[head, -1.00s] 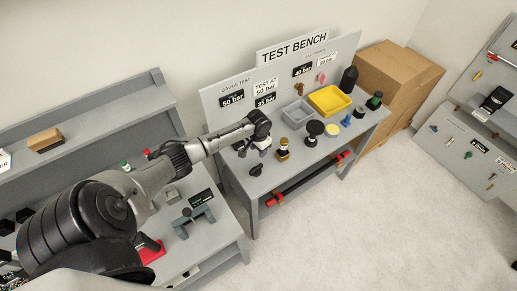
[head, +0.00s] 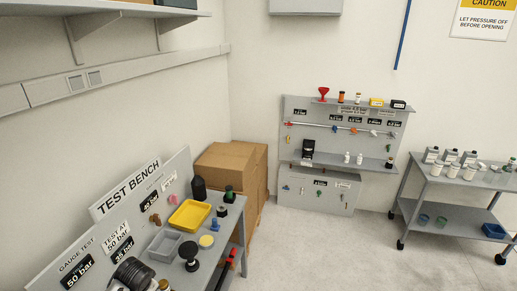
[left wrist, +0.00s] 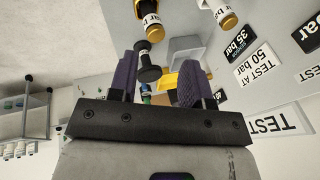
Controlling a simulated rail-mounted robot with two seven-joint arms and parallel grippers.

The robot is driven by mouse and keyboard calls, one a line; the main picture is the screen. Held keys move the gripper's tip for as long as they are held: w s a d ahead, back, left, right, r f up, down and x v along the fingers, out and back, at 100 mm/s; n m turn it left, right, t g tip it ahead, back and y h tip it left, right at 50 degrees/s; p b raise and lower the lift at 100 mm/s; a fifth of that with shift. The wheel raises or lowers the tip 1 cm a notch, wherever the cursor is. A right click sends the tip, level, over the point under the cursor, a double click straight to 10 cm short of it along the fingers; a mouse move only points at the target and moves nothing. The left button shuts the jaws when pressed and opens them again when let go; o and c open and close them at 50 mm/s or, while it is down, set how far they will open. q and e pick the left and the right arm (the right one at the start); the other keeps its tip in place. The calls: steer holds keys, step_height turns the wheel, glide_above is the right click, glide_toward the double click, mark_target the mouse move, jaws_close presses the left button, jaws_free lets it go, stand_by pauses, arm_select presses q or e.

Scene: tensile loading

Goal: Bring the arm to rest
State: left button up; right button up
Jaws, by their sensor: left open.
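My left gripper (left wrist: 158,78) shows in the left wrist view with its two purple-padded fingers spread apart. Nothing is clamped between them. It is over the test bench (head: 200,265), which appears upside down in the wrist view. Beyond the fingers are a black knobbed part (left wrist: 148,72), the yellow tray (left wrist: 168,80) and the grey tray (left wrist: 186,45). In the head view only a dark ribbed part, likely of my left arm, shows at the lower left edge; the gripper itself is not clear there. My right gripper is in neither view.
On the bench stand a yellow tray (head: 190,215), a grey tray (head: 165,245), a black knobbed part (head: 191,252) and a blue part (head: 214,225). Cardboard boxes (head: 232,170) stand behind it. A pegboard stand (head: 340,130) and a wheeled cart (head: 455,215) are to the right. The floor between is clear.

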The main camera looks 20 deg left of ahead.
arm_select(q)
steer(key=d+r+m+t, duration=0.25)
steer(key=d+r, duration=0.35)
steer(key=d, duration=0.3)
steer(key=s+d+r+t+h+p, duration=0.1)
steer(key=s+d+r+t+p, duration=0.2)
steer(key=s+d, duration=0.8)
steer(key=s+d+f+g+h, duration=0.1)
steer(key=s+d+f+g, duration=0.1)
steer(key=s, duration=0.7)
steer(key=s+d+f+n+g+h, duration=0.1)
steer(key=s+d+f, duration=0.3)
steer(key=s, duration=0.4)
steer(key=shift+s+d+f+g+h+p, duration=0.3)
steer(key=shift+s+d+f+g+p, duration=0.1)
steer(key=shift+d+g, duration=0.35)
